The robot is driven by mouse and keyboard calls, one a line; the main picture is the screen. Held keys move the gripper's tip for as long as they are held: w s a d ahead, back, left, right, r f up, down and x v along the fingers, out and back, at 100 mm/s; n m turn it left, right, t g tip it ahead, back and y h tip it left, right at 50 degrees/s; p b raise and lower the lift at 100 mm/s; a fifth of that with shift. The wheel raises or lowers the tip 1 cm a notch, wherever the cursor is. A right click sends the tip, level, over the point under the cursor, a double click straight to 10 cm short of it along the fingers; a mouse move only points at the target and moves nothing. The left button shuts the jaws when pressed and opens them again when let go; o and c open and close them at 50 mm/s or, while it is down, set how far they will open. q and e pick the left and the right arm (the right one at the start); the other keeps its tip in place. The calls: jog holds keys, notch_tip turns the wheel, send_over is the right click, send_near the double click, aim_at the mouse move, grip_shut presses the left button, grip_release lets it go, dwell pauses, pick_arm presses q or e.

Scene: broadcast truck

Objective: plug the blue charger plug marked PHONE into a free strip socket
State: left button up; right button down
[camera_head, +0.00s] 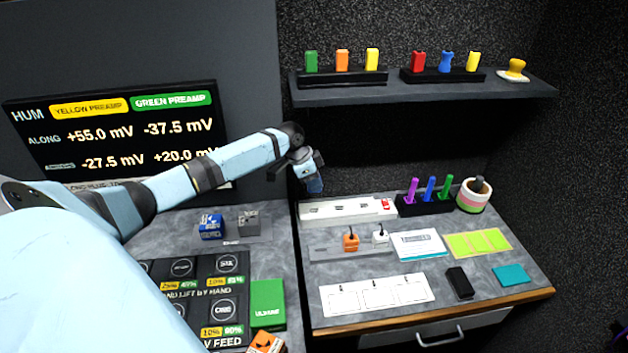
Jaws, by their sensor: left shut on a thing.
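My left gripper (308,178) reaches in from the left and is above the left end of the white power strip. It is shut on a small blue thing (315,187), which looks like the blue charger plug; its PHONE mark cannot be read from here. The held plug is apart from the strip, a little above and behind it. The power strip (350,213) lies at the back of the grey counter, with several sockets along its top and a red switch (386,203) at its right end. The sockets' inner detail is too small to tell. My right gripper is out of view.
An orange plug (351,241) and a white plug (380,236) stand on a grey tray in front of the strip. A black rack (425,208) with coloured pens and a round pot (473,197) are right of it. A shelf (430,93) overhangs the back.

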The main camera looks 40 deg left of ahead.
aim_at(314, 194)
pick_arm(q)
jog(key=shift+r+p, duration=0.15)
jog(key=shift+p, duration=0.3)
jog(key=shift+f+b, duration=0.3)
jog(key=shift+f, duration=0.4)
jog(key=shift+f+b, duration=0.9)
jog(key=shift+f, duration=1.4)
jog(key=shift+p, duration=0.95)
jog(key=shift+f+b, duration=0.75)
jog(key=shift+f, duration=0.6)
jog(key=o, duration=1)
